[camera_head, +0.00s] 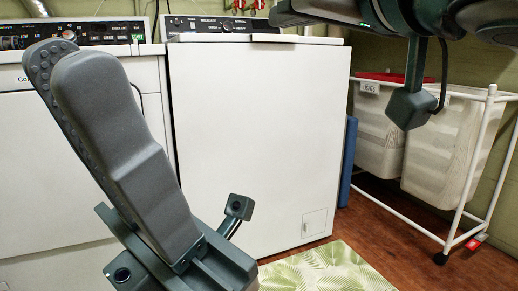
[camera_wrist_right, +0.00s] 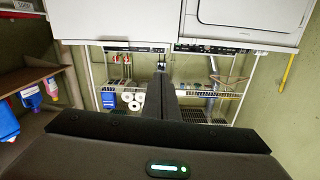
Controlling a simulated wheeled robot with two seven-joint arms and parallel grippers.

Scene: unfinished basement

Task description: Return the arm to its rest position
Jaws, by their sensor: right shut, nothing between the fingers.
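My left gripper (camera_head: 75,60) stands large at the left of the head view, its grey fingers pointing up and slightly left in front of the white washer (camera_head: 80,115). One finger overlaps the other, so any gap between them is hidden. My right gripper (camera_head: 310,10) reaches in from the top right, above the dryer, partly cut off by the frame's top edge. In the right wrist view its two dark fingers (camera_wrist_right: 161,72) lie together, shut, with nothing between them.
A white dryer (camera_head: 260,125) stands beside the washer. A wheeled white laundry rack (camera_head: 448,245) with bags is at right; a leaf-patterned mat (camera_head: 325,270) lies on the wood floor. The wrist view appears upside down, showing a wire shelf (camera_wrist_right: 205,88) and blue bottles (camera_wrist_right: 30,97).

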